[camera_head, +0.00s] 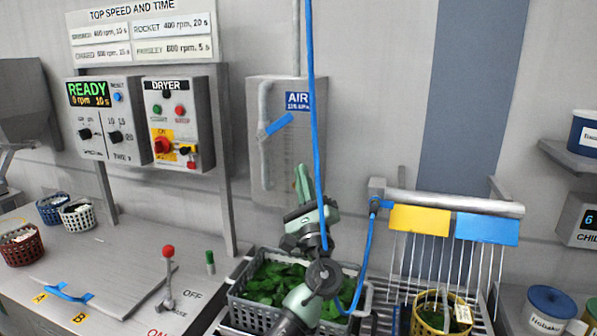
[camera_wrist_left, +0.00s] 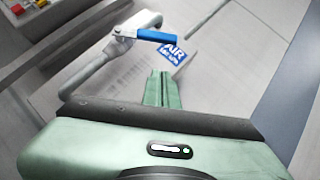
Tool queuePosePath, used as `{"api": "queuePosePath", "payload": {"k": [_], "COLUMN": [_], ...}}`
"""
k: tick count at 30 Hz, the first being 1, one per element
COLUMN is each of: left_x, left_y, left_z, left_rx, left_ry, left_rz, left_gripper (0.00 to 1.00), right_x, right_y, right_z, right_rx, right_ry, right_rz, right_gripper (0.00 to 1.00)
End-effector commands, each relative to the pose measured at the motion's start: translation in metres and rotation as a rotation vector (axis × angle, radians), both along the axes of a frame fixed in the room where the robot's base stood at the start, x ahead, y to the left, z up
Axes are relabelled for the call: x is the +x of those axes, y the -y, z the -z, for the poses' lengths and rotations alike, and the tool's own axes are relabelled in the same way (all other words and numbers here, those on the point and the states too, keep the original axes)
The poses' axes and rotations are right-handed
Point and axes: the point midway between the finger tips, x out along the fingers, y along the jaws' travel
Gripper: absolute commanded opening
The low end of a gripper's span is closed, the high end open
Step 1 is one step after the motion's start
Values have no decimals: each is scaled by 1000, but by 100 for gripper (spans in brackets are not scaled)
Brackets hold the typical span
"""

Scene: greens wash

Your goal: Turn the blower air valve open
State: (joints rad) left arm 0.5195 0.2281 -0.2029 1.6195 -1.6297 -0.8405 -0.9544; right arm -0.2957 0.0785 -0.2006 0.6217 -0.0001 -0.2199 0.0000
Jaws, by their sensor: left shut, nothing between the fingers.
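The air valve has a blue lever handle (camera_head: 279,124) on a grey pipe, mounted on a grey wall panel (camera_head: 285,165) beside a blue AIR sign (camera_head: 297,101). The lever sticks out to the right, slanting slightly up, across the vertical pipe. In the left wrist view the lever (camera_wrist_left: 157,36) shows whole, ahead of the fingers and apart from them. My left gripper (camera_head: 302,180) is shut and empty, with its green fingers pointing up, below and a little right of the lever. Its fingers also show in the wrist view (camera_wrist_left: 159,88). My right gripper is not in view.
A blue hose (camera_head: 315,110) hangs down right of the valve, close to my left gripper. A grey crate of greens (camera_head: 240,300) stands below. The dryer control box (camera_head: 182,122) is on the wall to the left. A pipe with yellow and blue plates (camera_head: 455,203) is at right.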

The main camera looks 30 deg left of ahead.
Motion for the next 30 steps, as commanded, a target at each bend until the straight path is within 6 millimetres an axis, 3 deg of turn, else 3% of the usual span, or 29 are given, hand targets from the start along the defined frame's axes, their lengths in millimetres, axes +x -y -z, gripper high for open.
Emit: {"api": "queuePosePath", "payload": {"k": [4,10,18,30], "left_x": [20,44,37,36], "left_y": [-20,-43,-61,-63], "left_z": [-25,-48,-72,-73], "left_rx": [0,-3,-5,-5], "left_ry": [0,1,1,1], "left_rz": [-3,-2,1,1], "left_gripper": [0,0,0,0], "right_x": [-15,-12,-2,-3], "right_y": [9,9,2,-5], "right_z": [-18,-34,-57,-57], "right_rx": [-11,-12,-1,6], "right_ry": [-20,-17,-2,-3], "right_rz": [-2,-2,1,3], "right_gripper": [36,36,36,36]}}
